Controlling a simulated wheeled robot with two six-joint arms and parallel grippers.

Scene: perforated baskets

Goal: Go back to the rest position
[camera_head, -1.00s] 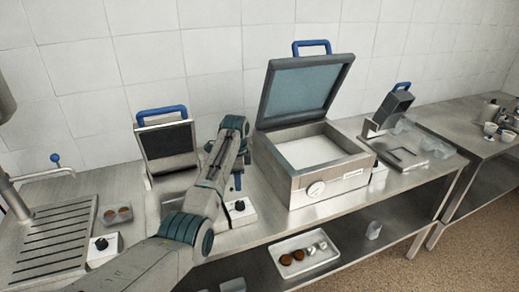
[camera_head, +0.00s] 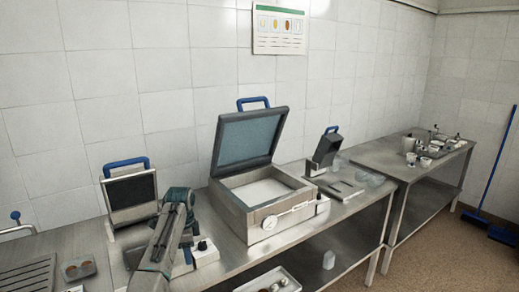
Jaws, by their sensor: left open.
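My left arm, grey with teal joints, reaches up from the bottom edge in the head view. Its gripper (camera_head: 186,244) is open, with dark fingers that point down beside a small white box with a black knob (camera_head: 204,252). I see nothing held in it, though the arm hides part of the jaws. My right gripper is out of view.
A steel box machine (camera_head: 262,214) with its lid raised stands right of my arm. A blue-handled press (camera_head: 131,190) stands behind it. A smaller blue-handled device (camera_head: 327,150) is farther right on the steel counter (camera_head: 352,208). A tray (camera_head: 268,280) lies on the lower shelf.

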